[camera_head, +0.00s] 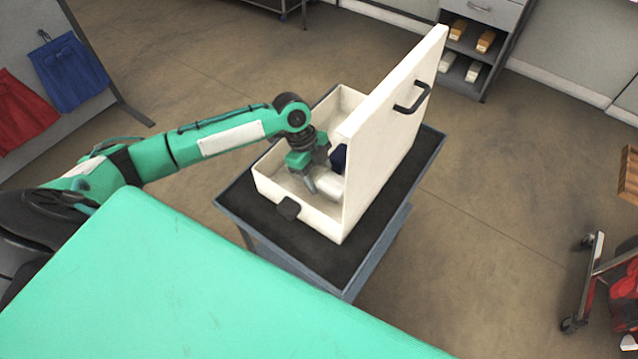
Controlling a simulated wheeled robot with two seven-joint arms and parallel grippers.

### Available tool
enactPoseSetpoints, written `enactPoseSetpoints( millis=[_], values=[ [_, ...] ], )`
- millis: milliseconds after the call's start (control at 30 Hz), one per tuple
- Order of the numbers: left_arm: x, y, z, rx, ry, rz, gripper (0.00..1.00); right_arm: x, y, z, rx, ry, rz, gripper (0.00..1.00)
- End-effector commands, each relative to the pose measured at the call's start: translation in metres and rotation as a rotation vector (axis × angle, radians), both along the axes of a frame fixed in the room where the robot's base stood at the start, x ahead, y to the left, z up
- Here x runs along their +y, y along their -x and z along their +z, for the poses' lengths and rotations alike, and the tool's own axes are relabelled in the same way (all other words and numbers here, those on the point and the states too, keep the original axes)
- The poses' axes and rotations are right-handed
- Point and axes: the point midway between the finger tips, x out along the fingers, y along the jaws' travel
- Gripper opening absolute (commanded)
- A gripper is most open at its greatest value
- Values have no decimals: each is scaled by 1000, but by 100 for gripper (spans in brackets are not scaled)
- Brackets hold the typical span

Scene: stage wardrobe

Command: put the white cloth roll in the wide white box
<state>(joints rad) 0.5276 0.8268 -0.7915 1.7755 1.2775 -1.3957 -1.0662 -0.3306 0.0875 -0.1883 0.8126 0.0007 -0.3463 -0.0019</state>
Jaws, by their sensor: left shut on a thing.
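The wide white box (297,214) stands on a dark-topped cart, with its lid (384,121) raised upright along its right side. My left arm reaches in from the left, and my left gripper (318,178) is down inside the box. It is shut on the white cloth roll (329,184), which is inside the box walls near the lid. The gripper's fingers cover part of the roll, so I cannot tell whether it touches the box floor. My right gripper is not in view.
The cart (232,206) has a bare dark strip around the box. A green surface (180,290) fills the near left. Blue and red cloths hang at the left. A shelf unit (470,45) stands at the back right. Open floor lies right of the cart.

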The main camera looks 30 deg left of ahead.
Motion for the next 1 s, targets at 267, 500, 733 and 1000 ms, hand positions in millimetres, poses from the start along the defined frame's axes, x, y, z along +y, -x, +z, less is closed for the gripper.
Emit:
enactPoseSetpoints(
  millis=[267,500,733,1000],
  values=[
    [0,1,-37,2,0,0,26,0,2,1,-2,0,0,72],
    [0,0,-38,0,-1,0,26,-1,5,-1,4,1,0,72],
    [0,0,-41,1,-1,0,72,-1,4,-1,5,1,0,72],
    [0,0,-40,1,-1,0,72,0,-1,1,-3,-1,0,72]
  ],
)
